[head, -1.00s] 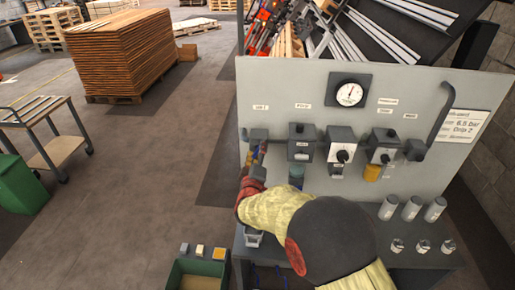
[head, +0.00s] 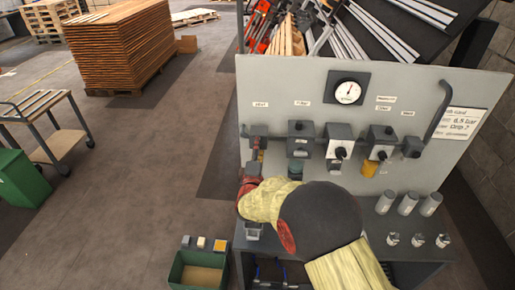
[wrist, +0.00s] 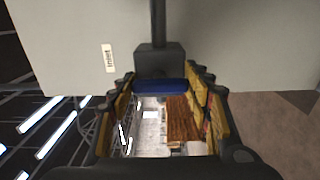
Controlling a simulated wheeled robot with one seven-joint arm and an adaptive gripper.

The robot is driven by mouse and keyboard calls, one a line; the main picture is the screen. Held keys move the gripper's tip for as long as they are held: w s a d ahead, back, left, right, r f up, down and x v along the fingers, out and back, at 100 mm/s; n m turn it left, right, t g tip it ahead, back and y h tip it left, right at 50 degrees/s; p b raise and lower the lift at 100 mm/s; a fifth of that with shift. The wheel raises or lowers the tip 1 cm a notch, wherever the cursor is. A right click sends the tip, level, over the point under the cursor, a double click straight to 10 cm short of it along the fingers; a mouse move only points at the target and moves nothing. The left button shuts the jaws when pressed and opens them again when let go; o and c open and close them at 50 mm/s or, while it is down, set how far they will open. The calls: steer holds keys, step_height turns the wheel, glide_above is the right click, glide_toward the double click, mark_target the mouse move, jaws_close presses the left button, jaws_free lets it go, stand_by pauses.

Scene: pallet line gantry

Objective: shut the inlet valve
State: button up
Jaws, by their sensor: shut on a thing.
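The inlet valve (head: 257,131) is a dark grey block at the left end of the pale panel, under a small label. In the wrist view its grey body (wrist: 158,62) is straight ahead, with a pipe running up from it. Its blue handle (wrist: 160,86) lies crosswise between my fingertips. My gripper (wrist: 162,90) has yellow-padded fingers, one on each side of the handle, and is shut on it.
To the right on the panel are a filter unit (head: 301,132), knobbed units (head: 339,142), a gauge (head: 347,90) and a bent grey pipe (head: 441,110). Grey cylinders (head: 407,204) stand on the bench. A green bin (head: 176,276) is at lower left.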

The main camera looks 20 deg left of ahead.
steer(key=o, duration=1.2)
steer(key=shift+c, duration=0.2)
steer(key=v, duration=1.2)
steer(key=shift+a+f, duration=0.1)
